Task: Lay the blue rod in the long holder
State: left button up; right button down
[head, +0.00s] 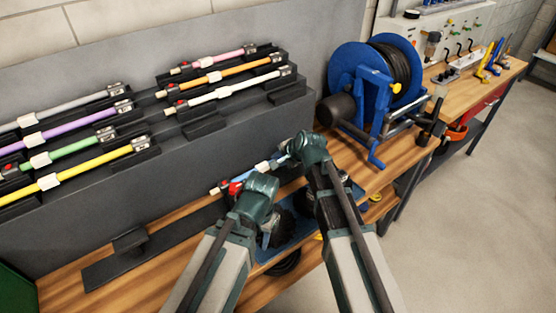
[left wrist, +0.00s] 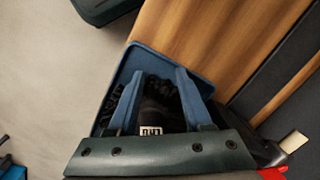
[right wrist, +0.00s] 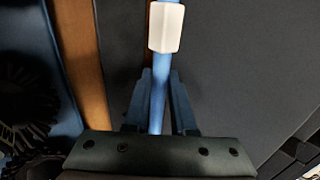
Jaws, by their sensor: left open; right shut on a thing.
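The blue rod (head: 276,159) is low over the bench in the head view, with a white collar and a red-marked end toward the left. My right gripper (right wrist: 160,75) is shut on the blue rod (right wrist: 158,108), just below its white collar. In the head view its fingers are hidden behind the wrist. My left gripper (left wrist: 160,75) is open and empty above a blue tray with black brushes. The rod's pale tip (left wrist: 293,142) shows at the lower right there. The long dark holder (head: 105,275), with an upright bracket, lies on the bench at the left.
The blue tray (left wrist: 207,84) holds black brushes near the bench's front. A dark stepped rack (head: 215,120) carries several coloured rods behind. A blue hose reel (head: 352,75) stands right of the rack. Bare wood (head: 60,293) shows at the front left.

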jog(key=c, duration=0.7)
grip_release()
jog(key=shift+o, duration=0.2)
pick_arm(q)
notch_tip(320, 180, up, 10)
jog(key=p, duration=1)
jog(key=shift+r, duration=0.25)
pick_arm(e)
jog(key=v, duration=1.3)
jog(key=shift+s+r, duration=0.2)
jog(key=shift+s, duration=0.05)
jog(key=shift+d, duration=0.1)
